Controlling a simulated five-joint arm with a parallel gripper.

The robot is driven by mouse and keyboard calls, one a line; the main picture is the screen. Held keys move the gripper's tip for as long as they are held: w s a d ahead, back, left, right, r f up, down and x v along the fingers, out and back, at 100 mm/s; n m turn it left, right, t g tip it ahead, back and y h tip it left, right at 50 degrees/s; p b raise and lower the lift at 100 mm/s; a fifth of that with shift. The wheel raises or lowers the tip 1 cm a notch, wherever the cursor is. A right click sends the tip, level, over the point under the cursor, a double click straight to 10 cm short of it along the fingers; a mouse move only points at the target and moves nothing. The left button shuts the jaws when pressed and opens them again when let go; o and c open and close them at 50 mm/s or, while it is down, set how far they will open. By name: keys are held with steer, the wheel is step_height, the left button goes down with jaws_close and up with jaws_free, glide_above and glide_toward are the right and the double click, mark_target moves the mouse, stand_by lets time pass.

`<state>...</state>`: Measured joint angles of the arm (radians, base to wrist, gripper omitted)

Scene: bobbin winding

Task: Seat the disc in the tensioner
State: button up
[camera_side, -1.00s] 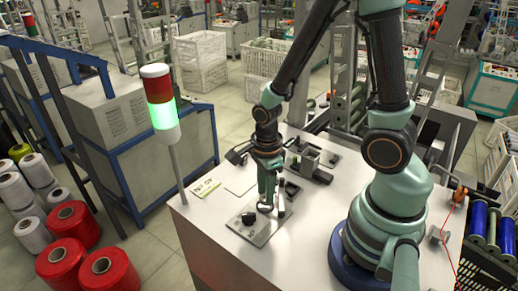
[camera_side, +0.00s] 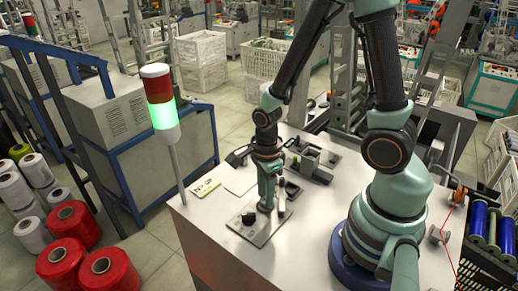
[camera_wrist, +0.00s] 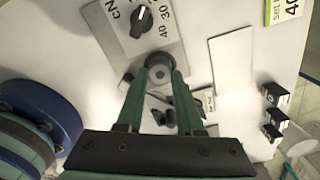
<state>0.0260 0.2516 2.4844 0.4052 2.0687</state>
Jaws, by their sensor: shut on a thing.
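The tensioner is a grey plate (camera_side: 262,232) near the front left of the white table. It carries a black dial knob with printed numbers (camera_wrist: 143,20), seen in the wrist view. My gripper (camera_side: 266,208) points down over the right part of this plate. In the wrist view, my gripper (camera_wrist: 158,76) has its two green fingers closed on a round dark grey disc (camera_wrist: 158,66) with a lighter centre. The disc lies over the dial plate's near end. I cannot tell whether it touches the plate, and the tensioner's seat is hidden below it.
A grey device with blocks (camera_side: 312,160) stands behind my gripper. A card with print (camera_side: 204,187) and a pale blank sheet (camera_side: 240,181) lie at the left. A signal lamp (camera_side: 161,97) rises by the table's left edge. The table's front middle is clear.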

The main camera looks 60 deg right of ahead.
steer(key=shift+f, duration=0.3)
stand_by(0.4)
steer(key=o, duration=1.1)
steer(key=shift+c, duration=0.2)
steer(key=shift+r, duration=3.55)
